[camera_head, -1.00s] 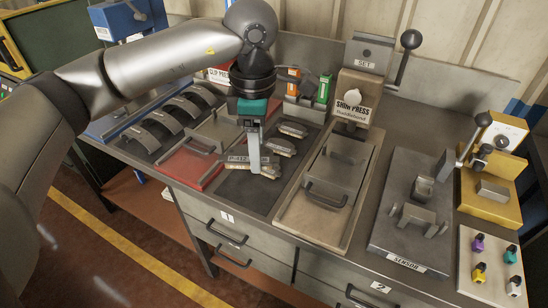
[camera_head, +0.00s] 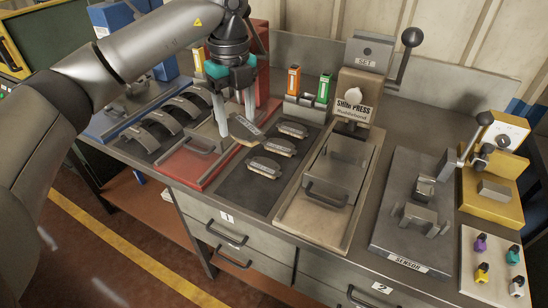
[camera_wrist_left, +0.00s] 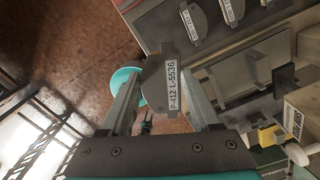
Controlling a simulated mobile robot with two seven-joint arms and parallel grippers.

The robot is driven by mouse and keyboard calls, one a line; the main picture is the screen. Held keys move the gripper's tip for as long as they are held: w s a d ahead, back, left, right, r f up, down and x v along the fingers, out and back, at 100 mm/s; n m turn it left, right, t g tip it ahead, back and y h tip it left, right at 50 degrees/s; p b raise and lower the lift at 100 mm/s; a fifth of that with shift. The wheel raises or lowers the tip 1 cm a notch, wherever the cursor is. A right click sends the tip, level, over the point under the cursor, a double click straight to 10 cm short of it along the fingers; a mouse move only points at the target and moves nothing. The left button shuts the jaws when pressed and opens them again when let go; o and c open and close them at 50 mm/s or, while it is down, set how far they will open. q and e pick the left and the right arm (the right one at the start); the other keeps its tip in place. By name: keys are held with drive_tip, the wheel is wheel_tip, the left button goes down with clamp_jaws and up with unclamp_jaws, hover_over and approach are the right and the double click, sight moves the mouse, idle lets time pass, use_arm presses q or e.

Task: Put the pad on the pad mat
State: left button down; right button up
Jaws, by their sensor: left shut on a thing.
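My left gripper (camera_head: 235,112) is shut on a pad (camera_head: 246,130), a dark plate with a pale label strip. It holds the pad tilted, above the border between the red press and the dark mat. In the left wrist view the pad (camera_wrist_left: 158,84) sits between the two fingers, with the label "P-412 L-5536" facing the camera. The dark mat (camera_head: 238,192) bears three similar pads (camera_head: 265,167) in a row toward its right side; its front left part is bare.
The red press (camera_head: 190,168) stands left of the dark mat and the shim press (camera_head: 325,205) right of it. Curved brake shoes (camera_head: 160,122) lie on another dark mat farther left. Orange (camera_head: 293,82) and green (camera_head: 324,88) blocks stand behind the pads.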

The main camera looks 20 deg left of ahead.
use_arm(q)
drive_tip(key=n, duration=0.3)
drive_tip(key=a+n, duration=0.1)
drive_tip(key=shift+w+a+n, duration=0.1)
drive_tip(key=shift+w+n, duration=0.15)
drive_tip(key=shift+n, duration=0.05)
drive_tip(key=b, duration=0.2)
hover_over(242, 191)
wheel_tip(242, 191, down, 14)
drive_tip(key=shift+f, duration=0.1)
wheel_tip(242, 191, down, 6)
drive_tip(key=shift+r+b, duration=0.2)
drive_tip(key=shift+b, duration=0.4)
drive_tip(key=shift+f, duration=0.2)
drive_tip(key=shift+c, duration=0.5)
unclamp_jaws()
wheel_tip(242, 191, up, 12)
drive_tip(key=p, duration=0.2)
drive_tip(key=shift+r, duration=0.25)
